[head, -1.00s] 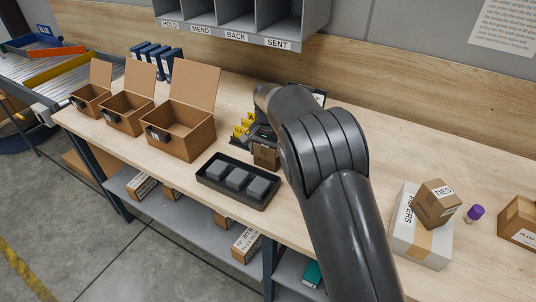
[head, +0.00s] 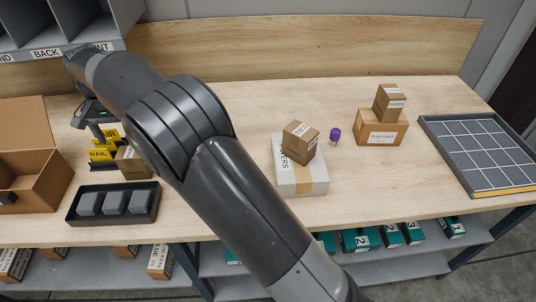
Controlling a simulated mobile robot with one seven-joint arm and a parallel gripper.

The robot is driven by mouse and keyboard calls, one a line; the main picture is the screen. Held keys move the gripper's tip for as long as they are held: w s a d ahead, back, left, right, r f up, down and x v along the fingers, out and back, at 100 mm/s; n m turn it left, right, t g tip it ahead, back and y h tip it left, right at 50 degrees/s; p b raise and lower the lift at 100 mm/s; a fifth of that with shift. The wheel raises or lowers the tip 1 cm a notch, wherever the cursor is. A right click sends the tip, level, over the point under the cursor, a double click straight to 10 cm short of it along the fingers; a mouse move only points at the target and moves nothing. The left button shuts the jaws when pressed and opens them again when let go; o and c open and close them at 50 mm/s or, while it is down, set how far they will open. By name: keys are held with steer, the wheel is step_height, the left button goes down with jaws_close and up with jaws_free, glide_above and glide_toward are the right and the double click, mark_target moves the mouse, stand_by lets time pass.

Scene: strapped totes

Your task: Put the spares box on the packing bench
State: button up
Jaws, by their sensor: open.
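No box in view has a label that I can read as spares. A small brown box (head: 132,162) stands on the wooden bench (head: 230,100) beside my gripper (head: 98,132); its label is too small to read and my arm covers part of it. My gripper is open at the left, above the yellow signs and close to that box. My forearm hides its fingers in part. I cannot tell whether this bench is the packing bench.
A black tray (head: 113,203) with grey blocks and an open carton (head: 30,165) stand left. A TIES box (head: 300,141) sits on a white box (head: 302,180); a purple-capped item (head: 335,135), two stacked brown boxes (head: 382,128) and a gridded tray (head: 480,150) stand right. The bench's back middle is clear.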

steer(key=s+d+r+t+y, duration=0.1)
steer(key=d+r, duration=0.3)
steer(key=d, duration=0.6)
steer(key=s+d+r, duration=0.1)
steer(key=d+r, duration=0.4)
steer(key=d, duration=0.5)
steer(key=s+d+r+t+y, duration=0.15)
steer(key=d+r, duration=0.25)
steer(key=d, duration=0.6)
steer(key=s+d+f+t+h, duration=0.1)
steer(key=s+d+f, duration=0.1)
steer(key=s+d, duration=0.7)
steer(key=s+d+f+t+h, duration=0.1)
steer(key=s+d+f+t, duration=0.1)
steer(key=s+d, duration=0.8)
steer(key=shift+s+f, duration=0.8)
steer(key=shift+s, duration=0.45)
